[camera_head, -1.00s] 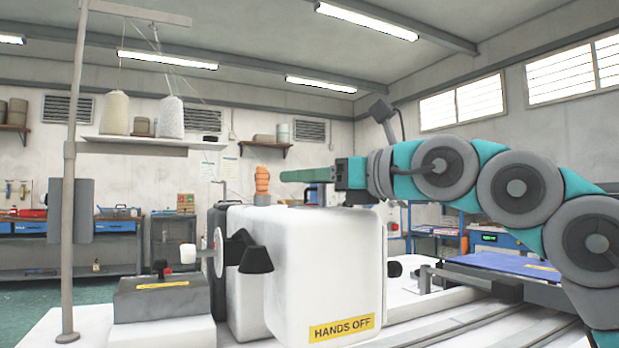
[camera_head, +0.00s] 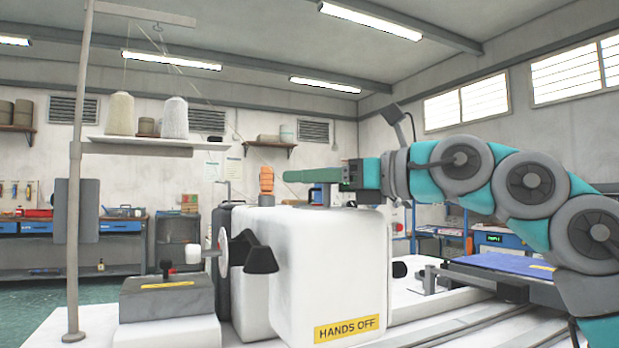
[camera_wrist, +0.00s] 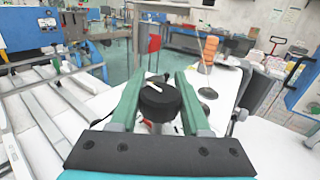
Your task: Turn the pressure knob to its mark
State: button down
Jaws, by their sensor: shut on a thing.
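The pressure knob (camera_wrist: 158,99) is a round black knob with a white pointer line on top. In the wrist view it sits between the two green fingers of my gripper (camera_wrist: 158,88), which are shut on its sides. The pointer line slants toward the upper left. I cannot make out the mark. In the head view my gripper (camera_head: 300,176) reaches in from the right above the white machine head (camera_head: 330,265). The fingers hide the knob there, and only a grey post shows below them.
An orange thread spool (camera_head: 267,180) stands just left of my fingertips, and also shows in the wrist view (camera_wrist: 208,50). A yellow "HANDS OFF" label (camera_head: 347,328) is on the machine. A black lever (camera_head: 260,260) juts from its front. A thread stand pole (camera_head: 75,200) rises at left.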

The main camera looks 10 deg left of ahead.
jog(key=shift+c, duration=1.8)
grip_release()
jog(key=shift+d, duration=0.1)
jog(key=v, duration=0.7)
jog(key=shift+s+d, duration=0.1)
jog(key=shift+d, duration=0.2)
